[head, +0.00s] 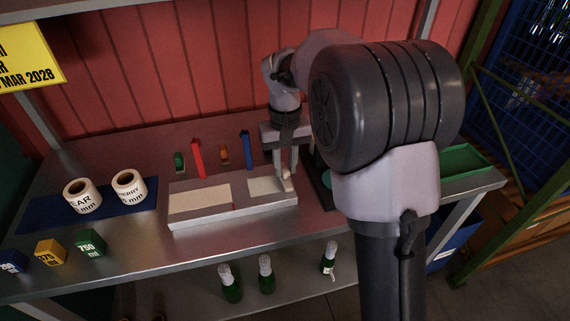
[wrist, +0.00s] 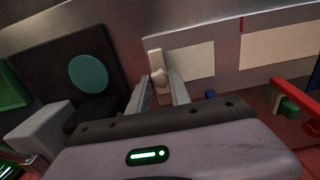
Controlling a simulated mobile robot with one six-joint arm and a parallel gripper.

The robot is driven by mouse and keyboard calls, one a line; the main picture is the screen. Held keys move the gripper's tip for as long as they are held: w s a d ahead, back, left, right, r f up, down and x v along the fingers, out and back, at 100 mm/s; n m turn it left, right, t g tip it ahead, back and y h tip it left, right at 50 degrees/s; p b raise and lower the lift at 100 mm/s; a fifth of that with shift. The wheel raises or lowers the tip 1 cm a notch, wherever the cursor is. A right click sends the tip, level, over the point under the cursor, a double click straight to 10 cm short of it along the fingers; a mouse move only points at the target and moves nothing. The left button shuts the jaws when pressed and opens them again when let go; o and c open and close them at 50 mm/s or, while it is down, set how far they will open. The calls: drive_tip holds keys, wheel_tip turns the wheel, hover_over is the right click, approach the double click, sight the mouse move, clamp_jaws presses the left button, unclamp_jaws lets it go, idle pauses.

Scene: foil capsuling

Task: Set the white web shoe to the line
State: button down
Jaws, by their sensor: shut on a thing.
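The white web shoe (head: 287,181) stands at the right end of a long pale grey fixture (head: 215,206), beside its right cream panel (head: 266,186). In the wrist view the shoe (wrist: 155,62) is a small white block with a rounded knob, at the edge of a cream panel (wrist: 190,61). My gripper (head: 285,172) points down over it. In the wrist view the fingers of my gripper (wrist: 160,84) are shut on the knob. A short red line (wrist: 241,24) shows on the fixture between the two cream panels in the wrist view, apart from the shoe.
Behind the fixture stand a red lever (head: 198,160), a blue lever (head: 247,150), and small green and orange pieces. Two label rolls (head: 82,195) lie on a blue mat at left. Coloured blocks (head: 90,243) sit at the front left. A dark stand with a teal disc (wrist: 89,73) is beside the fixture.

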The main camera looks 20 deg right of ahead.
sight(266, 185)
drive_tip(key=a+p, duration=0.1)
drive_tip(key=a, duration=0.3)
drive_tip(key=shift+a, duration=0.4)
drive_tip(key=c, duration=1.4)
unclamp_jaws()
drive_tip(key=shift+o, duration=1.2)
drive_tip(key=shift+a, duration=0.15)
wheel_tip(266, 185, up, 17)
drive_tip(key=p, duration=0.8)
drive_tip(key=shift+r, duration=0.2)
